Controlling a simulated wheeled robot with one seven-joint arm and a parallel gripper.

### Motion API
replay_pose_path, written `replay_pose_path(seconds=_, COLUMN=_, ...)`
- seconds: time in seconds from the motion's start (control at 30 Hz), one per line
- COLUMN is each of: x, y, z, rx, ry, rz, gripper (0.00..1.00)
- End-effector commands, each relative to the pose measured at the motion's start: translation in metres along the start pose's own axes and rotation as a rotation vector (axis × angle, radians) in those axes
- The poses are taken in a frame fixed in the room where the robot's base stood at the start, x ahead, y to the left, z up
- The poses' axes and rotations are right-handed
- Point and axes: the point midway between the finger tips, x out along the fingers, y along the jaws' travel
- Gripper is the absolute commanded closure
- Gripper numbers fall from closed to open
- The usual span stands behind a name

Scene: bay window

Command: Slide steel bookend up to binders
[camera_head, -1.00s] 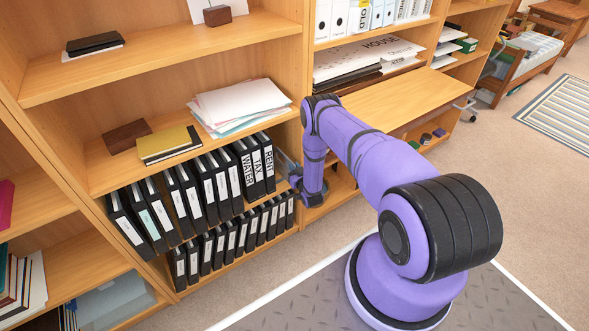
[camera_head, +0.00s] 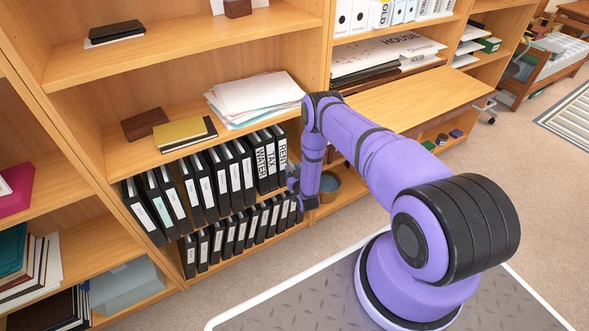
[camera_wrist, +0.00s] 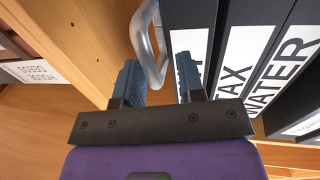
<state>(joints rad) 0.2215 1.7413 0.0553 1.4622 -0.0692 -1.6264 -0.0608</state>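A row of black binders (camera_head: 240,170) stands on the lower shelf, leaning slightly, with RENT, TAX and WATER labels at its right end. The TAX binder (camera_wrist: 233,70) shows close up in the wrist view. The steel bookend (camera_wrist: 150,45) is a bent grey metal tube beside the end binder; a narrow gap seems to show between them. My gripper (camera_wrist: 158,78) is open, one finger on each side of the bookend, the left finger close to or touching it. In the head view my gripper (camera_head: 294,184) is at the right end of the row, and the bookend is mostly hidden there.
A shelf divider (camera_head: 316,110) rises right of the binders. A second row of binders (camera_head: 240,235) stands below. Papers (camera_head: 255,98) and a yellow book (camera_head: 183,132) lie on the shelf above. A round basket (camera_head: 329,187) is right of my wrist.

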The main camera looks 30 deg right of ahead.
Motion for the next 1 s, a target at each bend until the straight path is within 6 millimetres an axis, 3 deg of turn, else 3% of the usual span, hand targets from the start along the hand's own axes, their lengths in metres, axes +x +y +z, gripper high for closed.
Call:
replay_pose_path(seconds=0.37, x=-0.005, y=0.001, z=-0.001, rx=-0.002, ry=0.001, rz=0.000, gripper=0.64)
replay_pose_path(seconds=0.8, x=-0.079, y=0.001, z=0.000, rx=-0.001, ry=-0.002, rz=0.000, gripper=0.64)
replay_pose_path(seconds=1.0, x=-0.102, y=0.000, z=0.000, rx=-0.001, ry=0.000, rz=0.000, gripper=0.64)
